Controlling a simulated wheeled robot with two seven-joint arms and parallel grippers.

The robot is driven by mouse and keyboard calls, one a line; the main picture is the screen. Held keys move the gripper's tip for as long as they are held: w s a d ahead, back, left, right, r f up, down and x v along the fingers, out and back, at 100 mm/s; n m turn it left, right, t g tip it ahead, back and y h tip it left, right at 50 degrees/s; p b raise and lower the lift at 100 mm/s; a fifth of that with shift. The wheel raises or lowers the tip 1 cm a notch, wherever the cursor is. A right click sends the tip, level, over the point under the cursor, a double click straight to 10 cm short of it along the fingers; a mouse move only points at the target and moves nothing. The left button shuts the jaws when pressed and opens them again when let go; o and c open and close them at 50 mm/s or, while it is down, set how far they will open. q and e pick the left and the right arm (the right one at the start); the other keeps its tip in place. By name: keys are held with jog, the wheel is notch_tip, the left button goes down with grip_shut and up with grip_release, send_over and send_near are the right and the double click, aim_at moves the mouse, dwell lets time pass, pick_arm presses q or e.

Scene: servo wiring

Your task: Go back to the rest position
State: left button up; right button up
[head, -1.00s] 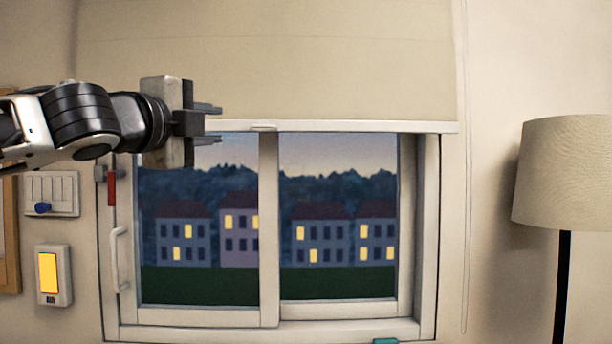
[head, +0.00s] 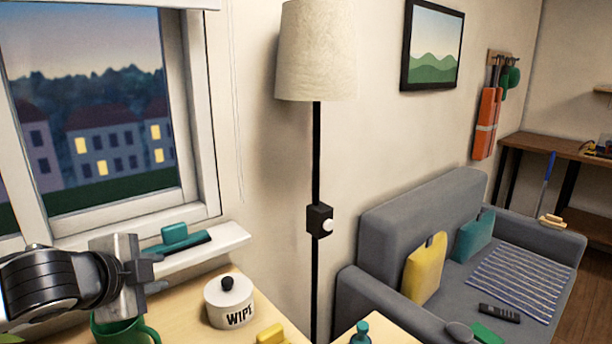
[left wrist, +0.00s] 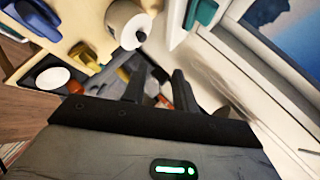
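My left gripper (head: 158,273) is at the lower left of the head view, in front of the window sill and above the wooden table. Its two fingers are apart with nothing between them. In the left wrist view the same gripper (left wrist: 160,88) shows both dark fingers apart, pointing over the cluttered table top. My right gripper is in neither view.
A green mug (head: 140,333) stands just below my left gripper. A white wipes canister (head: 229,304) is to its right. A teal-handled squeegee (head: 177,240) lies on the sill. A floor lamp (head: 315,160) and grey sofa (head: 385,240) stand further right.

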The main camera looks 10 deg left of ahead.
pick_arm(q)
jog(key=s+d+f+n+g, duration=0.1)
jog(key=s+d+f+n, duration=0.1)
jog(key=s+d+f, duration=0.35)
jog(key=s+d+f+n+g, duration=0.2)
jog(key=f, duration=0.6)
jog(key=s+d+f+n+g, duration=0.2)
jog(key=s+f+n, duration=0.2)
jog(key=s, duration=0.3)
jog(key=s+d+f+n+g, duration=0.3)
jog(key=s+f+n, duration=0.15)
jog(key=s, duration=0.25)
jog(key=w+d+f+t+h, duration=0.1)
jog(key=w+d+f+t, duration=0.1)
jog(key=f+t, duration=0.1)
jog(key=w+d+f+m+t+h, duration=0.1)
jog(key=w+d+f+t+h, duration=0.1)
jog(key=f, duration=0.4)
jog(key=shift+w+d+t, duration=0.35)
jog(key=shift+w+t, duration=0.25)
jog(key=shift+t, duration=0.3)
jog(key=shift+a, duration=0.1)
